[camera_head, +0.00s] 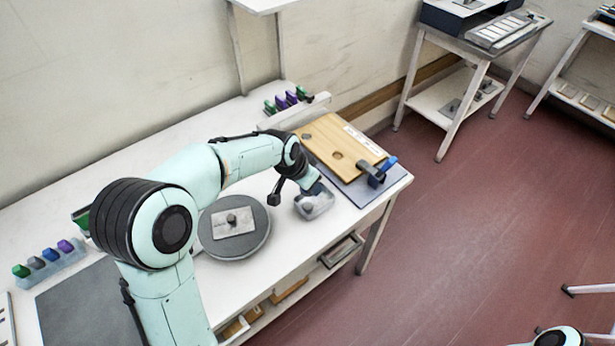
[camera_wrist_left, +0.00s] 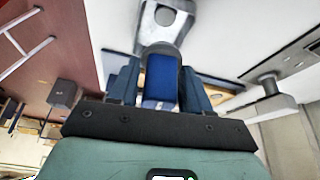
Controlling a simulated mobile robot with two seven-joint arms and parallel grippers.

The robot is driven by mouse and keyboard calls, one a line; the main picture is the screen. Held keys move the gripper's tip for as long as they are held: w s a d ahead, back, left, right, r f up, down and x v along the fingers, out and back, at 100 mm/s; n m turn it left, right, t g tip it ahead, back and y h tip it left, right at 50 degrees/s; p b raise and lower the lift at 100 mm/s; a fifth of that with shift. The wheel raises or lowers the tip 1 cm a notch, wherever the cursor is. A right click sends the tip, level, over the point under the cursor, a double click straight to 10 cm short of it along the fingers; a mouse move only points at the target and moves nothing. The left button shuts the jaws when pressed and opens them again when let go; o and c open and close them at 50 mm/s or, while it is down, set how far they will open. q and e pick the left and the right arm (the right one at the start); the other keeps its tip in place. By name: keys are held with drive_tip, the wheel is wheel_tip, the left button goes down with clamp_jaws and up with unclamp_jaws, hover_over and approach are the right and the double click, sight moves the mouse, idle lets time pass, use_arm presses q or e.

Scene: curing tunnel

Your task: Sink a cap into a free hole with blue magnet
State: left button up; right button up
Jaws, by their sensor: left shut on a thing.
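My left gripper (camera_head: 313,188) hangs low over a small pale dish (camera_head: 318,209) near the front of the bench. It is shut on a blue block (camera_wrist_left: 162,76), which looks like the blue magnet, held between its two fingers in the left wrist view. The dish (camera_wrist_left: 165,42) shows beyond the block, with a round grey thing (camera_wrist_left: 165,15), perhaps a cap, in it. The wooden board (camera_head: 325,130) lies to the right, with an open-looking round hole (camera_head: 338,155) and a grey round spot (camera_head: 306,136), perhaps a filled hole. I cannot tell whether block and cap touch. My right gripper is out of view.
A clamp (camera_head: 375,178) with a blue handle grips the board's front right corner. A round grey disc (camera_head: 258,243) carries a white plate (camera_head: 222,229) with a knob. A rack (camera_head: 62,262) of coloured blocks stands at the left. More coloured blocks (camera_head: 288,99) stand at the back.

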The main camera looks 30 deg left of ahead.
use_arm(q)
drive_tip(key=shift+s+f+b, duration=0.15)
drive_tip(key=shift+f+b, duration=0.2)
drive_tip(key=shift+f, duration=0.35)
wheel_tip(320, 180, down, 2)
drive_tip(key=shift+f+b, duration=0.25)
drive_tip(key=shift+b, duration=0.5)
drive_tip(key=shift+f+b, duration=0.75)
drive_tip(key=shift+f, duration=0.2)
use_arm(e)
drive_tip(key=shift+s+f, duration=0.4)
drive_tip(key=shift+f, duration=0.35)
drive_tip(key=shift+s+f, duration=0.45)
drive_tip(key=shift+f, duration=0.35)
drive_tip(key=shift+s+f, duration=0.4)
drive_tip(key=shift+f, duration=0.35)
use_arm(q)
drive_tip(key=shift+f+b, duration=0.4)
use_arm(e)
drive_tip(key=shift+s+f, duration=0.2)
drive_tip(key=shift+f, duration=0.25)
use_arm(q)
drive_tip(key=shift+r, duration=0.2)
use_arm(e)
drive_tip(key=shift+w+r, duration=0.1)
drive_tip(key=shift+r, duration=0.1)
